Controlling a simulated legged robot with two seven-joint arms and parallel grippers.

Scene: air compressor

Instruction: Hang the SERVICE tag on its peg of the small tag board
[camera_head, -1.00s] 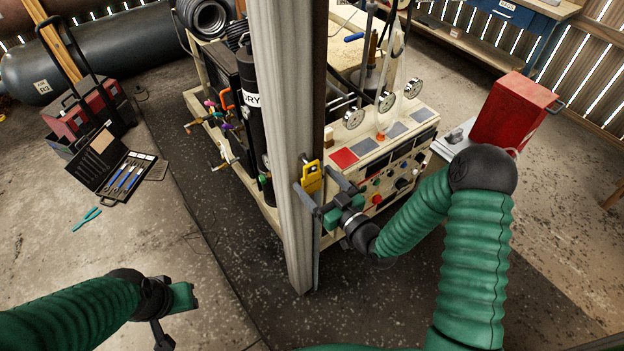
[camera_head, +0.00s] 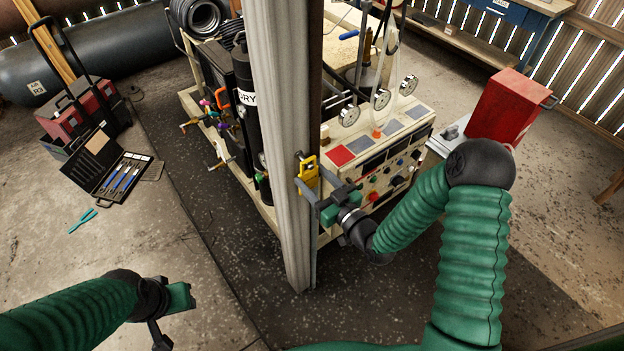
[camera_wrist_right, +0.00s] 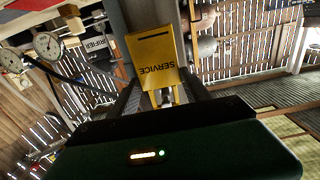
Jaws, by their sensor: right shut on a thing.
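The yellow SERVICE tag (camera_head: 308,174) is in my right gripper (camera_head: 318,192), beside the right face of the grey post. In the right wrist view the tag (camera_wrist_right: 158,60) stands out in front of the gripper, with its lettering upside down and the post behind it. My right gripper is shut on the tag's near end. A small dark part shows at the tag's top in the head view; I cannot tell whether it is a peg or whether they touch. The tag board is not clearly visible. My left gripper (camera_head: 170,308) is low at the left, apart from everything; its jaw opening is unclear.
The tall grey post (camera_head: 287,120) stands in front of the compressor skid. Its control panel (camera_head: 385,165) with gauges and knobs is close behind my right gripper. A red box (camera_head: 500,108) stands at the right. An open tool case (camera_head: 115,172) lies on the floor at the left.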

